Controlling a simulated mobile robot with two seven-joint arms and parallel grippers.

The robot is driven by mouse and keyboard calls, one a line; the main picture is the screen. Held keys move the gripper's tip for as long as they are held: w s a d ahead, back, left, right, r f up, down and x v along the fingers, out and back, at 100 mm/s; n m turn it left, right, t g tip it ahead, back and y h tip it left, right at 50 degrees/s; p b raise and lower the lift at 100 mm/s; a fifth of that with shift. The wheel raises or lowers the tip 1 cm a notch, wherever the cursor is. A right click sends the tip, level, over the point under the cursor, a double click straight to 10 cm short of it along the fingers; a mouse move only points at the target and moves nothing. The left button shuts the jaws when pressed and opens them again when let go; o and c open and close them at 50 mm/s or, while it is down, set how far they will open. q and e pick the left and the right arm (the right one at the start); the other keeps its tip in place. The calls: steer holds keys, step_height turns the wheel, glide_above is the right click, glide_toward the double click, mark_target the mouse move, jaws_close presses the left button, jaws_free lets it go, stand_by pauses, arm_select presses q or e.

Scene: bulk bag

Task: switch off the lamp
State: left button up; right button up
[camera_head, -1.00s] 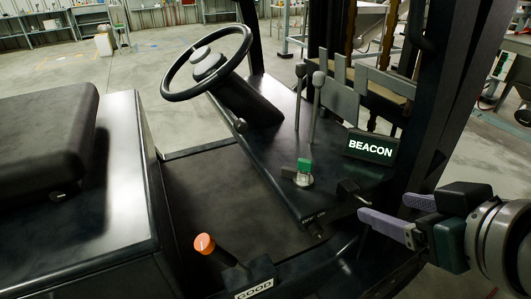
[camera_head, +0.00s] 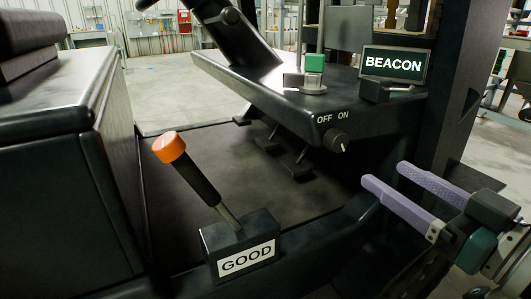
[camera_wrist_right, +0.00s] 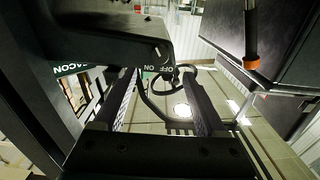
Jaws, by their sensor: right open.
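A black dashboard (camera_head: 300,97) carries a dark sign (camera_head: 393,64) reading BEACON. A dark round knob (camera_head: 336,140) with a white pointer mark sits on its front face, under the labels OFF and ON. The pointer is directed down and to the right. My right gripper (camera_head: 385,175) is open and empty, its two pale purple fingers to the right of the knob and a little lower, apart from it. In the right wrist view the fingers (camera_wrist_right: 160,75) are spread, and the upside-down OFF/ON label shows between them. The lamp itself cannot be made out. My left gripper is not in view.
An orange-topped lever (camera_head: 170,147) rises from a box (camera_head: 242,245) labelled GOOD. A green block (camera_head: 314,63) stands on the dashboard. Pedals (camera_head: 290,165) lie under the dashboard. A dark post stands behind my right gripper.

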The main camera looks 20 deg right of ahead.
mark_target(341, 145)
steer(key=w, duration=0.6)
steer(key=w+b, duration=0.1)
steer(key=w, duration=0.2)
steer(key=shift+w+a+r, duration=0.1)
steer(key=shift+w+a, duration=0.25)
steer(key=shift+a, duration=0.05)
steer(key=shift+c, duration=0.4)
jaws_close()
